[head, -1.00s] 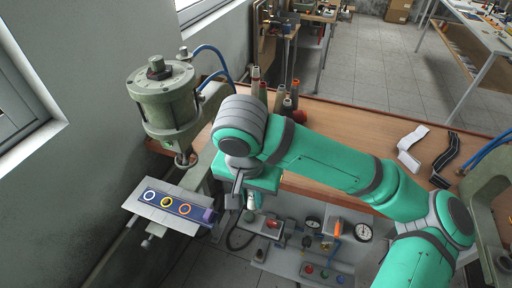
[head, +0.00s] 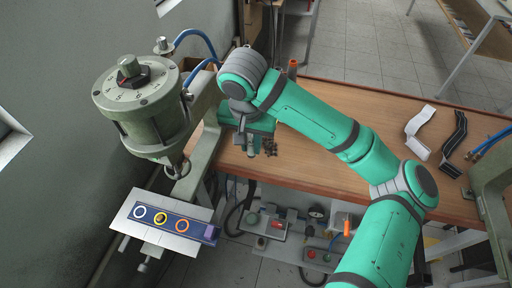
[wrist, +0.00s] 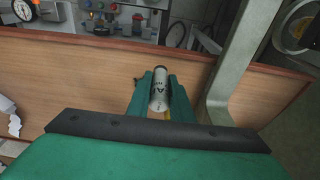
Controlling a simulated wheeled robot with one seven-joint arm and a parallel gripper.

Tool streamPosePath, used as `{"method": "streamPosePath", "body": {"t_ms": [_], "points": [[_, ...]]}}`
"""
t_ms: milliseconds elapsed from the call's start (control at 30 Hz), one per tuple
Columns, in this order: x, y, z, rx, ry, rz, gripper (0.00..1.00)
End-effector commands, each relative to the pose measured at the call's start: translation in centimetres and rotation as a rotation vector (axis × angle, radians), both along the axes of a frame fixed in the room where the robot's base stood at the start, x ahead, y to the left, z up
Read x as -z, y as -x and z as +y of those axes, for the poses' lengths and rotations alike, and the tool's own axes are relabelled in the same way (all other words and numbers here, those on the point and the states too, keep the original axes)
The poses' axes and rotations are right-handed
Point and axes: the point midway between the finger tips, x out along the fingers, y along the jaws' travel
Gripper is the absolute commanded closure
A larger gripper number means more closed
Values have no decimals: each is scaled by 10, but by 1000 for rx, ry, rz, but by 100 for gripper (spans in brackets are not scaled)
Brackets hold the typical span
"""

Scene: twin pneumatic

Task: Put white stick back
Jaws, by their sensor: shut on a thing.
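The white stick (wrist: 159,92) shows in the wrist view as a short pale grey-white cylinder with dark lettering and a dark end. My gripper (wrist: 160,82) is shut on it, with one green finger on each side. In the head view my gripper (head: 251,146) points down near the left end of the wooden bench (head: 330,160), beside the green press. The stick cannot be made out clearly there. My arm hides most of the bottles behind it; an orange-topped one (head: 292,68) shows.
The green press (head: 140,105) stands close on the left, with a plate bearing coloured rings (head: 160,218) below. A control panel with gauges (head: 290,240) sits below the bench edge. A white strap (head: 420,132) and a black strap (head: 454,144) lie on the right. Mid-bench is clear.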

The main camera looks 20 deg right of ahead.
Motion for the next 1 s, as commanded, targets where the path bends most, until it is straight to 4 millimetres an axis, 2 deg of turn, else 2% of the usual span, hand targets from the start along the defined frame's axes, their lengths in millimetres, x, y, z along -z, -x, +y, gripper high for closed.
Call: {"method": "streamPosePath", "body": {"t_ms": [33, 167, 333, 567, 833, 1000], "points": [[6, -9, -6, 4, -3, 4, 98], [28, -23, -17, 3, 0, 3, 98], [48, -38, -19, -12, 1, 0, 98], [58, -45, -25, -9, 0, 0, 98], [91, -47, -31, -3, 1, 1, 98], [93, -48, -32, -3, 1, -1, 98]]}}
